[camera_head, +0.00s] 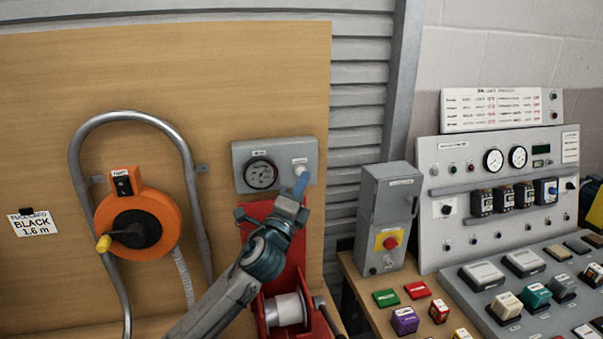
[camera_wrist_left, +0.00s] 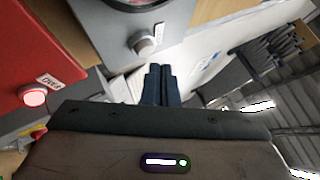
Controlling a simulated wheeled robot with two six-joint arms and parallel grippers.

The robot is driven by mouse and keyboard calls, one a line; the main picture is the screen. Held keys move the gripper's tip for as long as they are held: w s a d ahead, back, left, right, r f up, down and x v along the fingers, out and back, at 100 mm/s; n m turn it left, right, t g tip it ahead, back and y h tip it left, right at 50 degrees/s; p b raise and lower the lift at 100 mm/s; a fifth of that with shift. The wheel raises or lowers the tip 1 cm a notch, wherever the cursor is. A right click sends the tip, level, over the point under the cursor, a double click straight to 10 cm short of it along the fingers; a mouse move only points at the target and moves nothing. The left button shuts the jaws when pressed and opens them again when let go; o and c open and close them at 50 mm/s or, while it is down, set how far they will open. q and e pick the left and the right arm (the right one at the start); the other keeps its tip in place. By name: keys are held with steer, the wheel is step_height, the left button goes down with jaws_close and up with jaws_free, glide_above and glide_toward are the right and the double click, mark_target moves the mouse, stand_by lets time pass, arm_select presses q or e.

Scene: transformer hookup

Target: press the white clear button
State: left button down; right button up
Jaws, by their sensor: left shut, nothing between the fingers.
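In the left wrist view, a round white button (camera_wrist_left: 34,97), lit with a red rim, sits on a red housing (camera_wrist_left: 35,50) at the left. The white button is not visible there; my arm covers part of the red housing (camera_head: 262,211). My right gripper is not in view.
An orange reel (camera_head: 170,225) hangs on the wooden board inside a bent metal tube. A white spool (camera_head: 290,309) sits on the red stand below my arm. A grey switch box (camera_head: 392,200) with a red knob and a control panel (camera_head: 480,170) stand at the right.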

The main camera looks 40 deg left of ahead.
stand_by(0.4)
arm_select(q)
steer(key=shift+w+a, duration=0.1)
steer(key=shift+w+a, duration=0.2)
steer(key=shift+a, duration=0.05)
stand_by(0.5)
